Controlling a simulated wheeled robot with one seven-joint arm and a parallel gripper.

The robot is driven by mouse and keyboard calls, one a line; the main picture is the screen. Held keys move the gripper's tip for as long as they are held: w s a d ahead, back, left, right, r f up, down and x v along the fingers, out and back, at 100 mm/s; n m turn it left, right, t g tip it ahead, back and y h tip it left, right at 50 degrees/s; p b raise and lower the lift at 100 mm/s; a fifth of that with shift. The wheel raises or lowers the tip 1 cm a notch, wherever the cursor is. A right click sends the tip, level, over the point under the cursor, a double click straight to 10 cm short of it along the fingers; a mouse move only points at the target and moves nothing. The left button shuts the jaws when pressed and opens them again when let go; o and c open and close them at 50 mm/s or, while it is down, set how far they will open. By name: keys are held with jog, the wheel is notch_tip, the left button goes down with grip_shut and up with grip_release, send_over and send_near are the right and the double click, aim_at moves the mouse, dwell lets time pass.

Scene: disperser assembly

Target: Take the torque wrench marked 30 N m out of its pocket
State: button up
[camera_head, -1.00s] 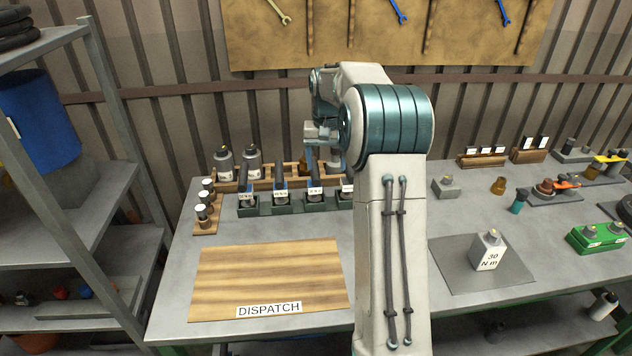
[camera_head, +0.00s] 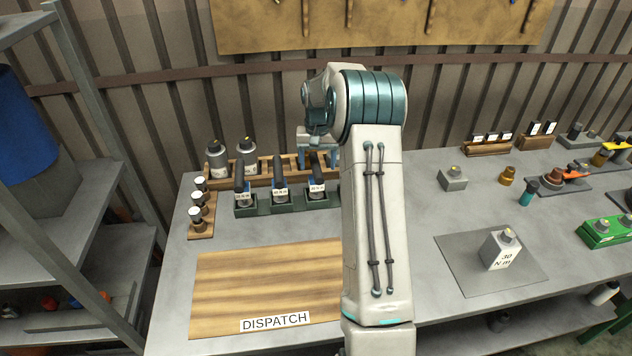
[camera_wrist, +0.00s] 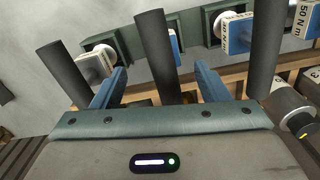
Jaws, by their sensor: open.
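Torque wrenches with dark upright handles and white labels stand in a dark green rack (camera_head: 262,208). Three show in the head view: a left one (camera_head: 242,180), a middle one (camera_head: 279,180) and a right one (camera_head: 317,178). My arm hides the rack's right end. My gripper (camera_head: 319,160) is open above the right visible wrench. In the wrist view, a dark handle (camera_wrist: 157,50) stands between its blue fingers; contact is not clear. A label at right reads 50 N m (camera_wrist: 304,18).
The wooden DISPATCH board (camera_head: 265,280) in front is bare. Grey bottles (camera_head: 217,160) stand behind the rack, and small capped pieces (camera_head: 197,217) stand left of it.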

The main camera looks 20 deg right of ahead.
jog(key=shift+w+a+f+p, duration=0.1)
jog(key=shift+f+p, duration=0.45)
jog(key=shift+f, duration=0.85)
jog(key=shift+w+a+f+p, duration=0.1)
jog(key=shift+f+p, duration=0.4)
jog(key=shift+f, duration=0.9)
jog(key=c, duration=1.4)
